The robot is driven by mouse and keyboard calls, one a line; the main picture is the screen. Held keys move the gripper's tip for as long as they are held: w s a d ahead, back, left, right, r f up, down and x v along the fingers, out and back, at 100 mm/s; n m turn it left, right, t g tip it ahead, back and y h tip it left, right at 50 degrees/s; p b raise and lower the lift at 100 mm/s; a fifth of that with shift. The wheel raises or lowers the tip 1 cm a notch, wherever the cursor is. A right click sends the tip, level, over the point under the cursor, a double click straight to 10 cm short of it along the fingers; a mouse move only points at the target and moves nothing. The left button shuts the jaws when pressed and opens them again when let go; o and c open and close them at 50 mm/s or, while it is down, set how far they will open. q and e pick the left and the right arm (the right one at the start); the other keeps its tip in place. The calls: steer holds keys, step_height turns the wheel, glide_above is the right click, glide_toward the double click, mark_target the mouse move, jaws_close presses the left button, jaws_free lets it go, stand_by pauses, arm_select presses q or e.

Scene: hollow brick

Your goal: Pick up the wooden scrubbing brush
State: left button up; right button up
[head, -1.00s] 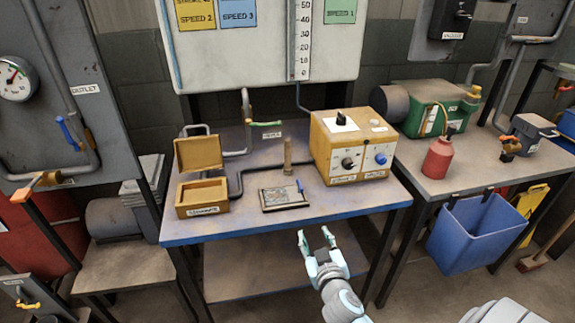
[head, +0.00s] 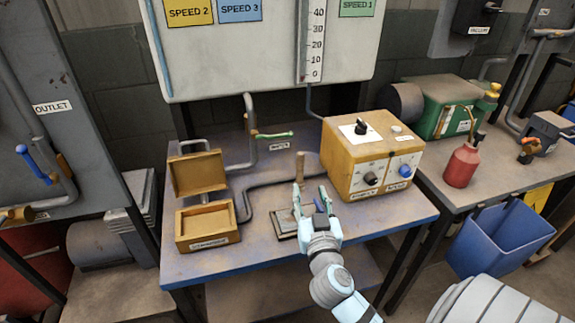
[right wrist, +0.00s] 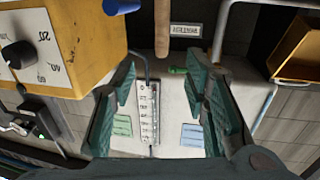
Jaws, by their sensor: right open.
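A light wooden handle (head: 300,165), which looks like the scrubbing brush, stands upright on the workbench, just left of the yellow control box. My right gripper (head: 311,190) is open and empty, over the front part of the bench, in front of the handle. In the right wrist view the handle (right wrist: 162,28) shows at the top middle, lined up between the open fingers (right wrist: 160,78) but beyond their tips. My left gripper is not in view.
The yellow control box (head: 370,158) stands close on the right. An open wooden box (head: 208,226) and a grey pipe (head: 247,190) are on the left.

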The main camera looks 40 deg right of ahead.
glide_toward(301, 162)
steer(key=d+x, duration=0.1)
steer(key=x, duration=0.9)
steer(key=shift+w+a, duration=0.15)
steer(key=shift+w, duration=0.4)
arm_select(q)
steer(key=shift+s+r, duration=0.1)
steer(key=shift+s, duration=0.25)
arm_select(e)
jaws_close()
